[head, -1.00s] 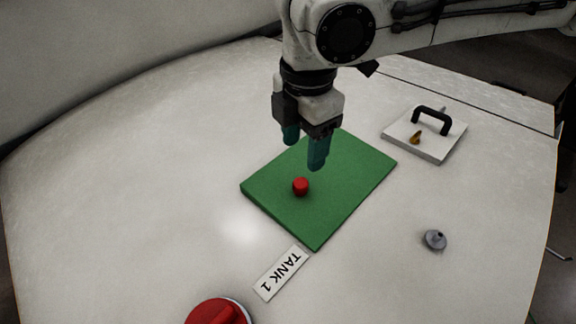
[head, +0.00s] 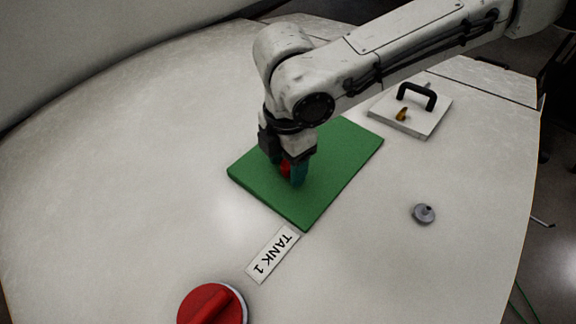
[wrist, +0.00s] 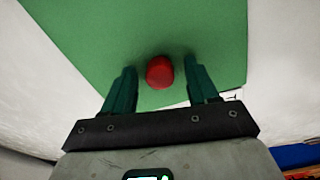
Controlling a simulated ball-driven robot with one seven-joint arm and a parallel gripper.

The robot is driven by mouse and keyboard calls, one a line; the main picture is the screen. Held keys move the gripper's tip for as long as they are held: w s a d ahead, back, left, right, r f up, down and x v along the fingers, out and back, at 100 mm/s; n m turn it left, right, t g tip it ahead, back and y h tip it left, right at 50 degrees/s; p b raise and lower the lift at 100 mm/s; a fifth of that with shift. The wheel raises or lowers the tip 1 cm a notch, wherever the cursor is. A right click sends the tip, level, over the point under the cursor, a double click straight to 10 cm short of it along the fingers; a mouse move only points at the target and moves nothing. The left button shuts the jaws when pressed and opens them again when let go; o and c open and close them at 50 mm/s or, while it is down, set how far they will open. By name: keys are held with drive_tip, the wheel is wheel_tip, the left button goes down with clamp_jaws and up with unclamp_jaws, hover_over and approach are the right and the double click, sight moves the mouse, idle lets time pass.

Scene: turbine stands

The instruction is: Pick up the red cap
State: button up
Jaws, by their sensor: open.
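The small red cap (head: 285,168) stands on the green mat (head: 330,190). In the head view my gripper partly hides it. My gripper (head: 286,176) is low over the mat, with a teal finger on either side of the cap. I cannot tell how high the fingertips are above the mat.
A large red knob (head: 212,304) is at the front, near the TANK 1 label (head: 272,254). A small grey part (head: 424,213) lies to the right. A white plate with a black handle (head: 410,112) is at the back right. The table left of the mat is clear.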

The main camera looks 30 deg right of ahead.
clamp_jaws()
idle(0.5)
